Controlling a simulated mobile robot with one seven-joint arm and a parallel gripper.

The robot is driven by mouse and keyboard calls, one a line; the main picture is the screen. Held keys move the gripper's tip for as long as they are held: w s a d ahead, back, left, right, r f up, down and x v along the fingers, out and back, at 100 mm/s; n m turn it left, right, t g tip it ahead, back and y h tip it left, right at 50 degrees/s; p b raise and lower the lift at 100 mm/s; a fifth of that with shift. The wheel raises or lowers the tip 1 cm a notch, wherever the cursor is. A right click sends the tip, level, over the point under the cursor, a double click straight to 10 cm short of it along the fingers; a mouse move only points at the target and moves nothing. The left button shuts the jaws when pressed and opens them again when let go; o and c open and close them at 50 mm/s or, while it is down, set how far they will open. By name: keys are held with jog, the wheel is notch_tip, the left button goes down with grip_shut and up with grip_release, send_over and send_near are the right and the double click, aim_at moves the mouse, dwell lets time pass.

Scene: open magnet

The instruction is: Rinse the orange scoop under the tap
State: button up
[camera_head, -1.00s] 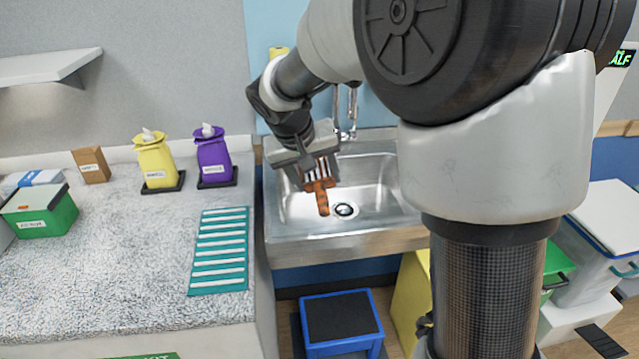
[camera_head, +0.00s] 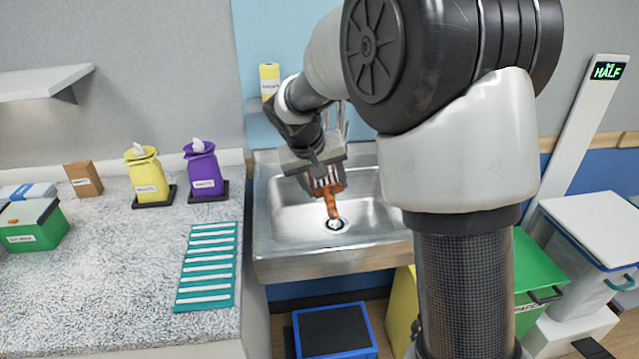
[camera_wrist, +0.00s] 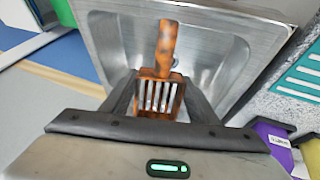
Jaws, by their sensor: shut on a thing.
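The orange scoop (camera_head: 332,203) hangs from my gripper (camera_head: 324,176) over the sink (camera_head: 372,222), its handle pointing down toward the drain. In the wrist view my gripper (camera_wrist: 158,98) is shut on the slotted head of the scoop (camera_wrist: 165,48), which has dark blotches on its orange surface. The tap (camera_head: 342,118) is behind my wrist and mostly hidden. I cannot see any water running.
Left of the sink, the speckled counter (camera_head: 110,270) holds a teal striped mat (camera_head: 208,266), a yellow dispenser (camera_head: 148,178), a purple dispenser (camera_head: 204,172) and a green box (camera_head: 34,226). A blue-edged stool (camera_head: 335,330) stands below the sink.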

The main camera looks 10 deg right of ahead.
jog(key=w+d+f+p, duration=0.1)
jog(key=w+d+p, duration=0.1)
jog(key=w+d, duration=0.3)
jog(key=shift+w+d+f, duration=0.3)
jog(key=shift+w+f, duration=0.1)
jog(key=shift+w, duration=0.6)
jog(key=shift+d, duration=0.1)
jog(key=shift+s+d, duration=0.35)
jog(key=shift+d, duration=0.05)
jog(key=shift+a, duration=0.1)
jog(key=shift+w+a, duration=0.35)
jog(key=shift+a, duration=0.05)
jog(key=shift+d, duration=0.1)
dwell(0.4)
jog(key=shift+s+d+b, duration=0.35)
